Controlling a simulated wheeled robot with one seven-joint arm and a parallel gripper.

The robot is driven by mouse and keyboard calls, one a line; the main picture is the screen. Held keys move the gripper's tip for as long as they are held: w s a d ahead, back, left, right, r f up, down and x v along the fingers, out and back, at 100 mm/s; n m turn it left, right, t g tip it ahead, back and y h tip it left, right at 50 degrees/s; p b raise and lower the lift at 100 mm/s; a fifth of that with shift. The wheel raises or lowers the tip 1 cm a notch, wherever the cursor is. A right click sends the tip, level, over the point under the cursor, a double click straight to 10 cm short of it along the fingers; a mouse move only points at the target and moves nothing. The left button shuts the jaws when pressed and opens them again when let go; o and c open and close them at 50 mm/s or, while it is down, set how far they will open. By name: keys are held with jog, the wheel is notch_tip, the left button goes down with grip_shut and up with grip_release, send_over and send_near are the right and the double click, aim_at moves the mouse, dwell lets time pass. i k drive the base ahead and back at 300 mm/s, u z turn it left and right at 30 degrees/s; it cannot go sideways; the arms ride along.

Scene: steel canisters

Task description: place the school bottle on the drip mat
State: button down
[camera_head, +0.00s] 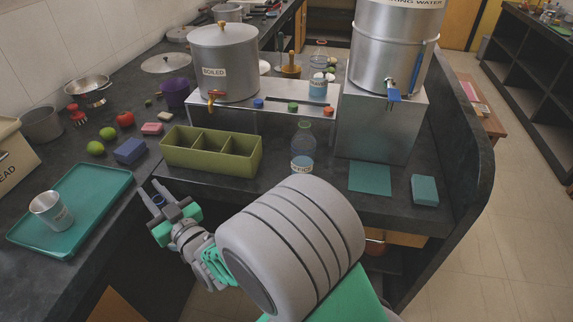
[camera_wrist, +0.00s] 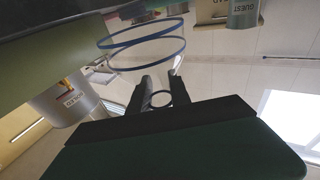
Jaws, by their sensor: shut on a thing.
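My gripper (camera_head: 151,190) is shut at the counter's front edge, between the teal tray and the green divided box. In the wrist view, its fingers (camera_wrist: 163,90) close at a small dark ring, with a clear body marked by blue rings (camera_wrist: 142,42) beyond. This looks like a see-through bottle; no label shows on it, and I cannot make it out in the head view. A clear bottle labelled OFFICE (camera_head: 303,150) stands right of the green box. Another labelled bottle (camera_head: 318,88) stands on the steel shelf, its word unreadable. A flat teal mat (camera_head: 370,178) lies before the steel stand.
The green divided box (camera_head: 212,165) and blue block (camera_head: 130,150) lie beyond my gripper. The teal tray (camera_head: 95,190) at left holds a steel cup (camera_head: 50,211). A BOILED canister (camera_head: 225,62) stands on the shelf. A teal block (camera_head: 425,190) is right of the mat, whose top is clear.

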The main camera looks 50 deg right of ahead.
aim_at(370, 177)
jog(key=u, duration=1.25)
jog(key=k, duration=1.5)
jog(key=u, duration=0.1)
